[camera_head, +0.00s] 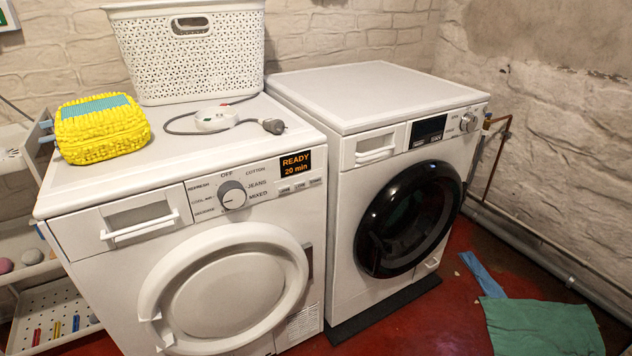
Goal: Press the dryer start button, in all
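The dryer (225,255) is the white machine on the left, with a round white door that is shut. Its display (295,163) reads "READY 20 min" in orange. A row of small labelled buttons (300,186) sits just below the display. Their labels are too small to read, so I cannot tell which is the start button. The programme knob (232,195) is left of the display, ringed by labels such as OFF, COTTON, JEANS and MIXED. Neither of my grippers is in view.
A washing machine (390,100) with a black round door stands to the right. On the dryer top are a white basket (190,60), a yellow sponge-like bundle (100,135) and a corded device (216,119). Cloths (540,327) lie on the red floor. A shelf unit (60,305) stands left.

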